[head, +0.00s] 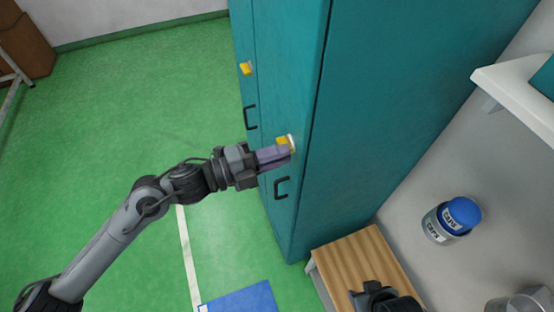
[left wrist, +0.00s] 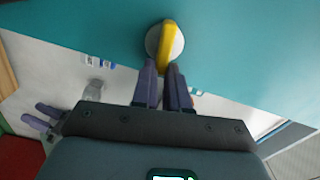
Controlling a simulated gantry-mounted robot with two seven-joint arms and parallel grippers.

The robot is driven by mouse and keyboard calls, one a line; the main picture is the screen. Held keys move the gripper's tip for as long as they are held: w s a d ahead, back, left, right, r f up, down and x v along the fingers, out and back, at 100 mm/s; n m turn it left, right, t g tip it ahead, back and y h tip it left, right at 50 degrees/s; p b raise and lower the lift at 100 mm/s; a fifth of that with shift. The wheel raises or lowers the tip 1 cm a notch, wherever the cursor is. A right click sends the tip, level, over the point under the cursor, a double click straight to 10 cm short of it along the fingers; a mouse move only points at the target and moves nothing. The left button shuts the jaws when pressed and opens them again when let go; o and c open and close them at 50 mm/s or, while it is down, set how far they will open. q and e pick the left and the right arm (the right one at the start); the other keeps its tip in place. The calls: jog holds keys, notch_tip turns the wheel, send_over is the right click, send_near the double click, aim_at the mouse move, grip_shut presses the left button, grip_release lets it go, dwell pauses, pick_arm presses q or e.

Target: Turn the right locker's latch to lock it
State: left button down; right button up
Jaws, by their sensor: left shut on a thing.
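The right locker (head: 285,110) is a teal door with a black handle (head: 282,188). Its yellow latch (head: 282,141) sits on a pale round disc above the handle. My left gripper (head: 288,152) is at this latch with its fingers closed on it. In the left wrist view the yellow latch (left wrist: 168,45) runs nearly upright across the disc, its lower end between the fingertips (left wrist: 164,68). The fingers partly hide the latch in the head view. My right gripper shows in the left wrist view (left wrist: 40,115), its fingers apart and empty, away from the locker.
The left locker has its own yellow latch (head: 246,68) and black handle (head: 250,117). A wooden bench (head: 370,255) stands right of the lockers.

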pick_arm(q)
jog(key=shift+f+m+b, duration=0.3)
jog(key=shift+m+b, duration=0.75)
jog(key=shift+m, duration=0.05)
jog(key=c, duration=1.1)
grip_release()
jog(key=shift+c, duration=0.2)
jog(key=v, duration=1)
jog(key=shift+s+a, duration=0.2)
jog(key=shift+a, duration=0.15)
jog(key=shift+r, duration=0.1)
